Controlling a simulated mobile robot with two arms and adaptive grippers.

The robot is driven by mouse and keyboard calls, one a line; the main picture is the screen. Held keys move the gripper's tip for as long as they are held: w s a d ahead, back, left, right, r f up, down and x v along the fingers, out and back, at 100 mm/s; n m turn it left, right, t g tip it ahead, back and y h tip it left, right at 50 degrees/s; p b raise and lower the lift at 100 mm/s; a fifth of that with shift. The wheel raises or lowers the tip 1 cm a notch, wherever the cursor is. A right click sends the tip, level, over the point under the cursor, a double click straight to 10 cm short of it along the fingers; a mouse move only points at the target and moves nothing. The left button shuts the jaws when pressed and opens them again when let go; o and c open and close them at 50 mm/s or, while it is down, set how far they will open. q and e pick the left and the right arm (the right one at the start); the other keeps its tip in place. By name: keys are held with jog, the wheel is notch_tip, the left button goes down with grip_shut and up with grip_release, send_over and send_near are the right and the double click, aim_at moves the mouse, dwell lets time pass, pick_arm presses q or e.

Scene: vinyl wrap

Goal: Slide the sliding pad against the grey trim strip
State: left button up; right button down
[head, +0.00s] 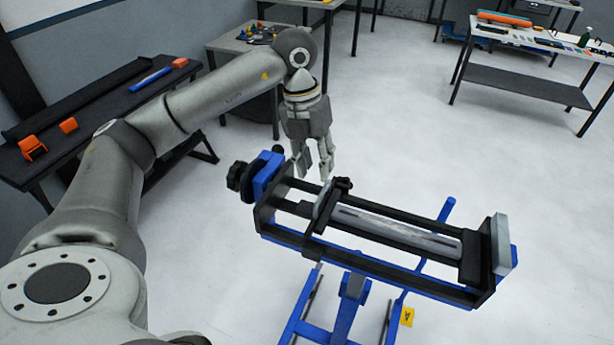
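The grey trim strip (395,231) lies lengthwise in the black and blue clamp frame (380,262) at the centre right of the head view. The sliding pad (323,207), a grey plate with black parts, stands across the frame near the strip's left end. I cannot tell whether pad and strip touch. My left gripper (314,176) points down above the frame's far left part, behind the pad in the picture. Its fingers are apart with nothing between them, and it appears clear of the pad. My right gripper is out of view.
A dark end block (474,258) stands at the strip's right end. Black knobs (239,176) stick out at the frame's left end. A dark bench (100,112) stands at the left, and other tables stand behind. The floor around the stand is mostly clear.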

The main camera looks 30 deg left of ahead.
pick_arm(q)
jog(key=r, duration=0.3)
jog(key=a+r, duration=0.1)
jog(key=shift+s+r, duration=0.25)
jog(key=shift+s, duration=0.15)
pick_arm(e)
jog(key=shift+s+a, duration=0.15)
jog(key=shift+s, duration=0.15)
pick_arm(q)
jog(key=shift+a, duration=0.1)
